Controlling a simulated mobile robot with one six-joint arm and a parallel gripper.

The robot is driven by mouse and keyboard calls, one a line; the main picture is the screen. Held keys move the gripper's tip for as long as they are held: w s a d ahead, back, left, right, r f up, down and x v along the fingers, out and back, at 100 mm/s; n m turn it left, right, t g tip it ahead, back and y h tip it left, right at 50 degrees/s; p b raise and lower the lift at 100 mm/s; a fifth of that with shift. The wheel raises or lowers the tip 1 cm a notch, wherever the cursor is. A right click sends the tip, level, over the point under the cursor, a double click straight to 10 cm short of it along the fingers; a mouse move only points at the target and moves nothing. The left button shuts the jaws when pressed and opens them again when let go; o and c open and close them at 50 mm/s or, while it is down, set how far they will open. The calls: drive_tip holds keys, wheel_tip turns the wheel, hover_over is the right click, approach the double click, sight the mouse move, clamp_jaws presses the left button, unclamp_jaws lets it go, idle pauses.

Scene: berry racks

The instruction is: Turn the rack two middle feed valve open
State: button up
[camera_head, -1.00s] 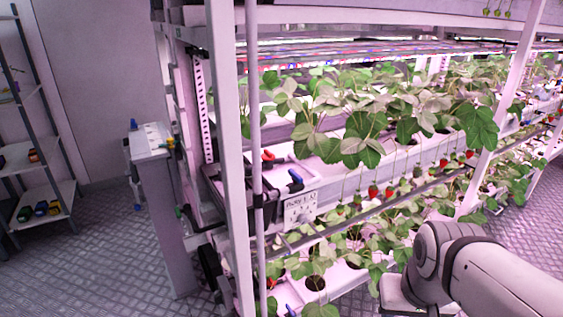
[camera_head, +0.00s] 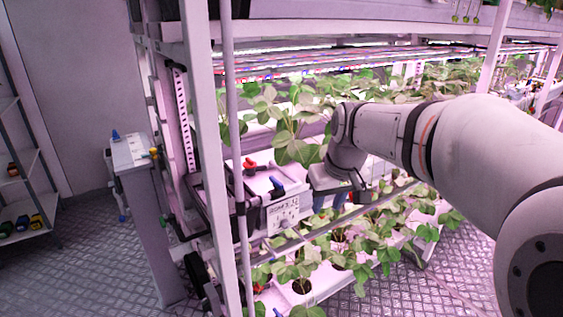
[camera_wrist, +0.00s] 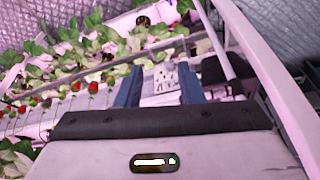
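On the end of the rack's middle tier sit a red-handled valve (camera_head: 250,165) and a blue-handled valve (camera_head: 276,188). I cannot tell from the frames which one is the feed valve. A white label plate (camera_head: 283,215) hangs just below them; its print is too small to read. My gripper (camera_head: 329,199) is in front of the tier, right of the plate and valves and apart from them. In the wrist view its two blue fingers (camera_wrist: 159,82) are spread with nothing held, and a pale plate with dark marks shows between them. The valve handles are not clear in the wrist view.
A white rack post (camera_head: 208,130) and a thin pipe (camera_head: 235,130) stand left of the valves. Strawberry plants (camera_head: 380,235) fill the tiers around my arm. A grey cabinet (camera_head: 150,220) stands at left, with a small shelf (camera_head: 25,210) beyond it. Textured floor lies open between them.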

sight(277, 181)
drive_tip(key=w+a+r+n+y+p, duration=0.1)
drive_tip(key=w+a+r+n, duration=0.25)
drive_tip(key=w+a, duration=0.75)
drive_tip(key=shift+m, duration=0.25)
drive_tip(key=w+f, duration=0.1)
drive_tip(key=f, duration=0.1)
drive_tip(key=w+f, duration=0.1)
drive_tip(key=f, duration=0.1)
drive_tip(key=w+f, duration=0.2)
drive_tip(key=f, duration=0.1)
drive_tip(key=shift+w+a, duration=0.1)
drive_tip(key=shift+a, duration=0.05)
drive_tip(key=shift+c, duration=0.5)
